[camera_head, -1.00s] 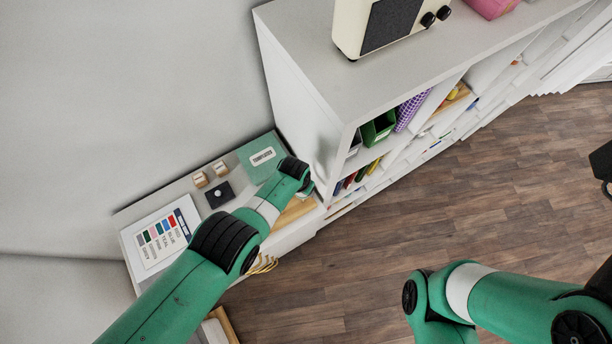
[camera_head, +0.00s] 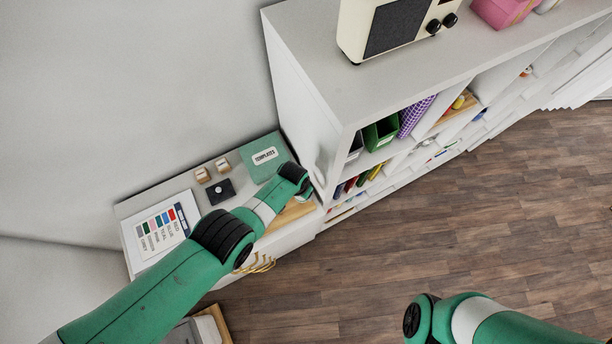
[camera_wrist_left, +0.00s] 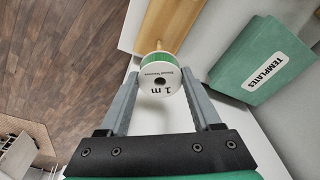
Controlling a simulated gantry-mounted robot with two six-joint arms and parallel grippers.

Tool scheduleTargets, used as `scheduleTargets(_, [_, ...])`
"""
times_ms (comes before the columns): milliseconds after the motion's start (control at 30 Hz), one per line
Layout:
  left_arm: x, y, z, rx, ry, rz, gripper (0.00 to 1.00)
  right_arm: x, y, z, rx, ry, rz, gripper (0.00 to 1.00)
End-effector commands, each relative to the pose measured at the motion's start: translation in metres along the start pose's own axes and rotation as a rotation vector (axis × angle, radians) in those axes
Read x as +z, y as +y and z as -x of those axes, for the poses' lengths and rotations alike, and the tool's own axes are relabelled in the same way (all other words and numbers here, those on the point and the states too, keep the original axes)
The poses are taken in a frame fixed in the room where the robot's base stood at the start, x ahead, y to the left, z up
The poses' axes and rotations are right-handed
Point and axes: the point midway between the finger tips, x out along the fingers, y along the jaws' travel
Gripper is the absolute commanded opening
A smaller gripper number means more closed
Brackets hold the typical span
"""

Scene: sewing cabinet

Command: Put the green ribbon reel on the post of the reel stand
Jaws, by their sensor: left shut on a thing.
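The green ribbon reel (camera_wrist_left: 160,78), with white flanges and a "1 m" label, shows in the left wrist view. My left gripper (camera_wrist_left: 160,86) is shut on it, one finger at each side. A wooden post (camera_wrist_left: 159,46) shows just beyond the reel, at the wooden board of the reel stand (camera_wrist_left: 180,18). The reel overlaps the post in this view, and I cannot tell whether it is around the post or only in front of it. In the head view the wooden board (camera_head: 296,213) is partly behind my left arm; the reel is hidden there. My right gripper is out of view.
A green templates box (camera_head: 264,157) stands close to the stand. A tall white shelf (camera_head: 300,95) rises at the right. Brass hooks (camera_head: 257,265) hang in front.

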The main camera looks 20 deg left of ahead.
Motion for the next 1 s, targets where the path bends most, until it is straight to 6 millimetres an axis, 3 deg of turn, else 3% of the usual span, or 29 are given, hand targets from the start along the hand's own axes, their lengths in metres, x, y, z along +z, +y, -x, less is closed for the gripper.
scheduleTargets(500, [0.006,-0.005,-0.024,-0.002,0.000,0.010,0.12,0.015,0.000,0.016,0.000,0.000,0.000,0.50])
scheduleTargets(1000, [0.006,-0.005,-0.026,-0.002,0.000,0.012,0.12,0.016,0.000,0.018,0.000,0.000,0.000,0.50])
